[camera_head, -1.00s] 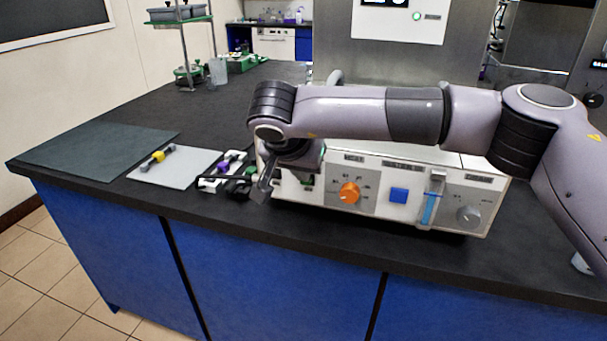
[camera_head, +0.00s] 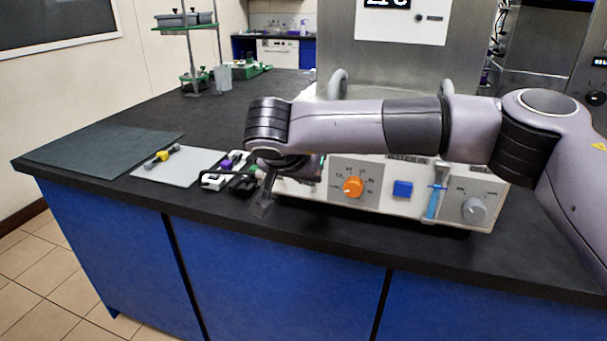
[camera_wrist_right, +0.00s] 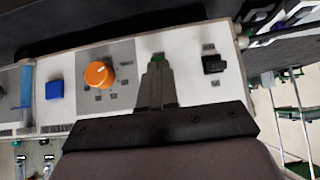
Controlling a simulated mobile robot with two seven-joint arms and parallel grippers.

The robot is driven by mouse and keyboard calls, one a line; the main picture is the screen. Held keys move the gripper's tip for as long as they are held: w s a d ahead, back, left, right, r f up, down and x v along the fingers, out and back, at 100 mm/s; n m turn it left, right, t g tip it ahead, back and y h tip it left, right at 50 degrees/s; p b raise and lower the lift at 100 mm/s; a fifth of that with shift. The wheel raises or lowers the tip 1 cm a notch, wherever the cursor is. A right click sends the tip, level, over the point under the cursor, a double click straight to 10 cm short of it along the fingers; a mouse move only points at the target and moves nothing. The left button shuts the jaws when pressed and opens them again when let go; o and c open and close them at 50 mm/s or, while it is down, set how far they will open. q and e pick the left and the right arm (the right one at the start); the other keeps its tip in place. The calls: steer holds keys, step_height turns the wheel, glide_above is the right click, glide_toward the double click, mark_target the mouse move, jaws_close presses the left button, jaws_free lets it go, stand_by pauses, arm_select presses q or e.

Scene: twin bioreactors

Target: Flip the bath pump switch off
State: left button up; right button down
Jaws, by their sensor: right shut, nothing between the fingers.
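The white control box has an orange knob (camera_head: 353,187), a blue button (camera_head: 402,189) and a grey knob (camera_head: 474,210) on its front. In the right wrist view, a black switch (camera_wrist_right: 214,64) sits on the panel near its right end. A green piece (camera_wrist_right: 157,57) shows just beyond my fingertips. The labels are too small to read, so I cannot tell which is the bath pump switch. My right gripper (camera_wrist_right: 157,73) is shut and empty, in front of the panel between the orange knob and the black switch; the head view also shows it (camera_head: 263,203). Contact is unclear. My left gripper is out of view.
A blue flow tube (camera_head: 434,203) stands on the box front. Left of my gripper, a grey pad (camera_head: 192,170) and a dark mat (camera_head: 85,150) lie on the black counter. A yellow-banded tool (camera_head: 162,156) rests on the pad. The counter's front edge is close below.

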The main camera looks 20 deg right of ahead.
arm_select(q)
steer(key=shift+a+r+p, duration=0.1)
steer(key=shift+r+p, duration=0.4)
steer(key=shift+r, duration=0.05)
arm_select(e)
steer(key=shift+r, duration=0.75)
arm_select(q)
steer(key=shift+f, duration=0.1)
